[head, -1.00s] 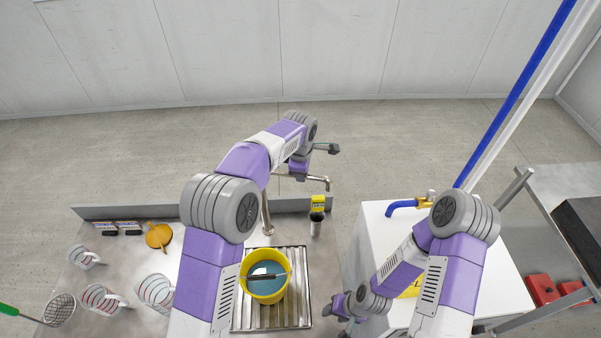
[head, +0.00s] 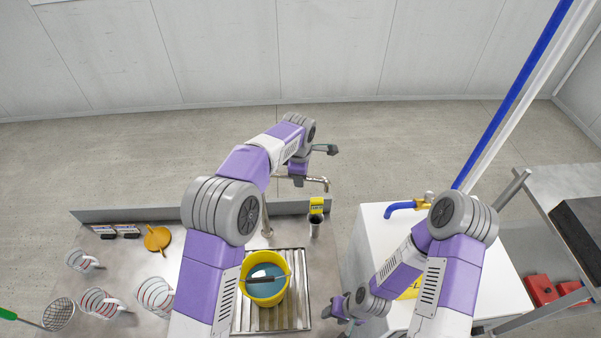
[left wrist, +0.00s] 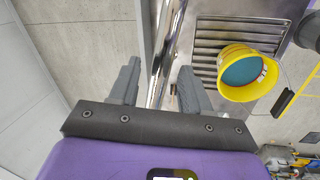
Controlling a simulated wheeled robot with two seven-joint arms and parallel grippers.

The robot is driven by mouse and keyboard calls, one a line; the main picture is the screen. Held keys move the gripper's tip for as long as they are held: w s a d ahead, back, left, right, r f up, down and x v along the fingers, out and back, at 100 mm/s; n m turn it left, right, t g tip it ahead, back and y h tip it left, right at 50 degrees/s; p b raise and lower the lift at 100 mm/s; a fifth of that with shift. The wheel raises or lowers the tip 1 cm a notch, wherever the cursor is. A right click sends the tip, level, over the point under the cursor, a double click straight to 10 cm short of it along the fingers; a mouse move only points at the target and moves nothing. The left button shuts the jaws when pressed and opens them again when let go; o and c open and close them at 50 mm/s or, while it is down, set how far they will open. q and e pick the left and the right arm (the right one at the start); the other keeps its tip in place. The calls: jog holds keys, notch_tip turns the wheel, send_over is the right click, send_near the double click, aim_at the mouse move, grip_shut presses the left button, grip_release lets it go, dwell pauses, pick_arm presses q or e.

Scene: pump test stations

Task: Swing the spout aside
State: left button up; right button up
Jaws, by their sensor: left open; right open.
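The metal spout (head: 314,180) rises from a post (head: 267,226) at the back of the steel counter, and its arm points right with the tip bent down. My left gripper (head: 313,165) is open by the spout, partly hidden behind my own wrist. In the left wrist view my left gripper (left wrist: 160,84) has its fingers apart, with shiny metal showing in the gap; I cannot tell spout from counter edge there. No grip on the spout shows. My right gripper (head: 348,309) is open and empty, low between the counter and the white cabinet.
A yellow bucket (head: 282,291) with blue liquid stands on the drain grate (head: 297,318). Striped jugs (head: 97,302) and a strainer (head: 60,313) are at left.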

pick_arm(q)
notch_tip(320, 180, up, 7)
jog(key=s, duration=0.1)
jog(key=shift+s+r, duration=0.2)
jog(key=shift+s, duration=0.05)
dwell(0.5)
